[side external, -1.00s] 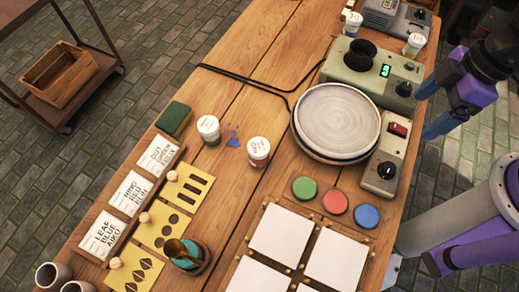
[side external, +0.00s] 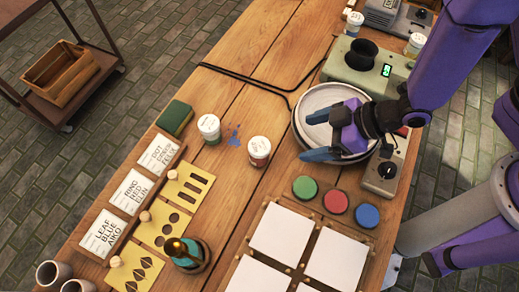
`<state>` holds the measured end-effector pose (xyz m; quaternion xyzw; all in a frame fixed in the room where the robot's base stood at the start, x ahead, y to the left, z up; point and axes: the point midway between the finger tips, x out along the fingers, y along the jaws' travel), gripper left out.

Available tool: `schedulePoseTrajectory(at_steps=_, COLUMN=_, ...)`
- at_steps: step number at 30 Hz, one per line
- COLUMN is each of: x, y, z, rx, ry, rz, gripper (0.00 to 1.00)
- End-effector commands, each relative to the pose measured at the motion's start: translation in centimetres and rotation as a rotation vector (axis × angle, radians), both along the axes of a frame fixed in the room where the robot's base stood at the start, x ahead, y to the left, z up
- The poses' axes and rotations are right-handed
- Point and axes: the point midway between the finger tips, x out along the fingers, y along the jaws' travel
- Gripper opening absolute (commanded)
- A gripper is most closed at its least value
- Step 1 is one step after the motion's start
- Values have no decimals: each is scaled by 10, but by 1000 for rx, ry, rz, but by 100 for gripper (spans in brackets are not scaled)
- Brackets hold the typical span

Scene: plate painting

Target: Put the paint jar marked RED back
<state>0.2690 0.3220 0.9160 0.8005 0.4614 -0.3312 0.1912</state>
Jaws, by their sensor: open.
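A white-lidded paint jar (side external: 259,151) with a reddish lower side stands upright on the table, left of the plate. Another white-lidded jar (side external: 209,129) with a greenish lower side stands further left. The writing on both is too small to read. A red round pad (side external: 336,202) lies between a green pad (side external: 305,188) and a blue pad (side external: 367,215); all three are bare. My gripper (side external: 311,133) is open and empty above the left part of the round plate (side external: 334,92), with its fingers pointing left toward the reddish jar, apart from it.
White tiles (side external: 280,232) lie in front of the pads. Stencils (side external: 188,187), label cards (side external: 131,192) and a brush pot (side external: 188,256) stand at left. Two more jars (side external: 353,24) (side external: 414,45) stand at the back.

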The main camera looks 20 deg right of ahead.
Motion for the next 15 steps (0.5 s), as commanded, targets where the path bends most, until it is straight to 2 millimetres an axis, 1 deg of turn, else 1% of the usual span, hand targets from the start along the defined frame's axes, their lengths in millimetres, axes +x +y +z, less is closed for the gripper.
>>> schedulePoseTrajectory(at_steps=5, x=8, y=14, z=-17, rx=-2, ry=1, rz=-1, gripper=84)
schedulePoseTrajectory(at_steps=15, x=28, y=48, z=-57, rx=-1, ry=1, rz=0, gripper=84)
